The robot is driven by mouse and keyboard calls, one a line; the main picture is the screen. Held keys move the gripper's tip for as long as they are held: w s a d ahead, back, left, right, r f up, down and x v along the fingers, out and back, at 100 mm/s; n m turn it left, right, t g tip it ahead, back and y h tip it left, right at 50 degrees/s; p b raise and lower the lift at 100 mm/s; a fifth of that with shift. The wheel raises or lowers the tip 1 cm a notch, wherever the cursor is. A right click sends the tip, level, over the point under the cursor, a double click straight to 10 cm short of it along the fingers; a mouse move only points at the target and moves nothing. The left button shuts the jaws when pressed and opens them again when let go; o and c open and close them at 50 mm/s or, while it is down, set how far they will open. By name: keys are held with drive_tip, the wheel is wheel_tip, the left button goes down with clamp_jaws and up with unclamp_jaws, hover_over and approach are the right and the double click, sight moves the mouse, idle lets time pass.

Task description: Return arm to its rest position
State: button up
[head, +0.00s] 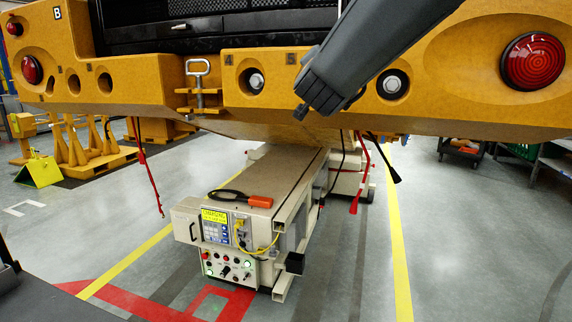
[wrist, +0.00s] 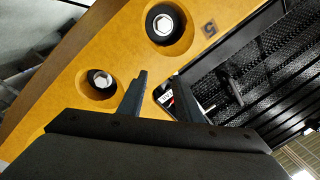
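My arm comes down from the top right in the head view, dark grey, in front of a large yellow vehicle body (head: 150,85). Its lower end hangs before the yellow panel; the fingertips are not clearly seen there. In the wrist view my gripper (wrist: 160,95) shows two dark fingers standing apart with nothing held between them. Beyond them are the yellow panel with two round bolt recesses (wrist: 166,24) and a black grille (wrist: 240,80). A small white-and-red label shows between the fingers.
A beige guided carrier (head: 260,185) with a control panel stands under the vehicle. An orange-handled tool (head: 258,201) lies on it. Red and black cables (head: 362,170) hang from the body. Yellow stands (head: 90,140) are at left.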

drive_tip(key=s+f+n+g+y, duration=0.3)
drive_tip(key=s+f+n+g, duration=0.1)
drive_tip(key=f, duration=0.9)
drive_tip(key=s+f+n+g+y, duration=0.2)
drive_tip(key=s+f+n+g, duration=0.2)
drive_tip(key=f, duration=0.9)
drive_tip(key=s+d+f+n+g, duration=0.1)
drive_tip(key=s+d+f+g, duration=0.1)
drive_tip(key=s+f, duration=0.4)
drive_tip(key=s+d+f+n+g, duration=0.1)
drive_tip(key=s+d+f+g, duration=0.2)
drive_tip(key=s, duration=0.8)
drive_tip(key=s+d+f+n+g, duration=0.2)
drive_tip(key=s+f+g, duration=0.3)
drive_tip(key=s+f, duration=0.3)
drive_tip(key=shift+s+d+f+h, duration=0.3)
drive_tip(key=shift+s+d+f, duration=0.1)
drive_tip(key=shift+s, duration=0.1)
drive_tip(key=shift+a, duration=0.1)
